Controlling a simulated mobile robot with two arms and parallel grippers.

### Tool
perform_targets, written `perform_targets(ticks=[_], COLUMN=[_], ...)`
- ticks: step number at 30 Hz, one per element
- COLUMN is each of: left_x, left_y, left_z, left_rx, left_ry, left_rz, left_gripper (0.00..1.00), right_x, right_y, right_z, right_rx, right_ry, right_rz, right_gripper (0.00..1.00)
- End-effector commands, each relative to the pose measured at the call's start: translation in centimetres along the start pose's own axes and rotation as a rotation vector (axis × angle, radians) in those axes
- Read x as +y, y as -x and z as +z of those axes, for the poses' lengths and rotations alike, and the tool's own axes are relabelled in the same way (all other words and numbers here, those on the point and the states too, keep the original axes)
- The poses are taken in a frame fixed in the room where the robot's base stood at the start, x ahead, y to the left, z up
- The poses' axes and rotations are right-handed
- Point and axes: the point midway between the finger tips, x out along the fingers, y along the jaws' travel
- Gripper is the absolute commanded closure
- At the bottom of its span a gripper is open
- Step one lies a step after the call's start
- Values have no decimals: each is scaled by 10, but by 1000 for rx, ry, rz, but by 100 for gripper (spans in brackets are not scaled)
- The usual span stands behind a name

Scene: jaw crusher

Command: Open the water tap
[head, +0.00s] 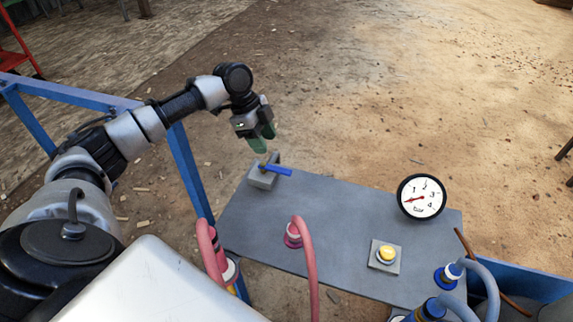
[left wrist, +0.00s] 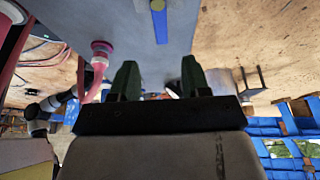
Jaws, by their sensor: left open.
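The water tap has a blue lever handle (head: 278,170) on a small grey block (head: 262,179) at the far left corner of the grey panel. The handle points to the right in the head view. In the left wrist view the blue handle (left wrist: 159,25) shows at the top, beyond the fingers. My left gripper (head: 263,139) with green fingertips is just above and behind the tap, apart from it. Its two fingers are spread and empty in the left wrist view (left wrist: 160,78). My right gripper is not in view.
The grey panel (head: 330,215) carries a pressure gauge (head: 421,197), a yellow button (head: 387,253) and a pink hose (head: 306,260). Blue and grey hoses (head: 482,275) stand at the lower right. A blue frame post (head: 187,175) is left of the panel. The panel's middle is clear.

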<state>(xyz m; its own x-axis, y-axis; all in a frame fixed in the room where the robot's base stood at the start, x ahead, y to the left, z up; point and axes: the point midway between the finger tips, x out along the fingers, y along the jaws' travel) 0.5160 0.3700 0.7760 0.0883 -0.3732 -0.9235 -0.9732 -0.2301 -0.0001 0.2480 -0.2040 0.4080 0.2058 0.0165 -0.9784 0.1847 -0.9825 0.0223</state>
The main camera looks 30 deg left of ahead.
Motion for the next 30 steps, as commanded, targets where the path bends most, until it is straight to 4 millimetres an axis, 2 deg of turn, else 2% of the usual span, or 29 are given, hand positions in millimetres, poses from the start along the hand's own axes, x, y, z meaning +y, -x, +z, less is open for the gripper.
perform_targets(ticks=[1, 6, 12, 18, 25, 26, 30], left_x=[1, 0, 0, 0, 0, 0, 0], left_y=[-12, -46, -75, -86, -86, -86, -86], left_z=[0, 0, 0, 0, 0, 0, 0], left_rx=[0, 0, 1, 0, 0, 0, 0], left_ry=[0, 2, 3, 3, 3, 3, 3], left_rz=[4, 3, 0, -1, -2, -2, -2], left_gripper=[53, 53, 53, 53, 53, 55, 76], right_x=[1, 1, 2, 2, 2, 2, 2], right_y=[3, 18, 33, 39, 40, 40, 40], right_z=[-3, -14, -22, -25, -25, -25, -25], right_rx=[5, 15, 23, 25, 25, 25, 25], right_ry=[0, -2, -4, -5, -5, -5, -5], right_rz=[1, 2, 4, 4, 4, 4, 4], right_gripper=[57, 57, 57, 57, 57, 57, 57])
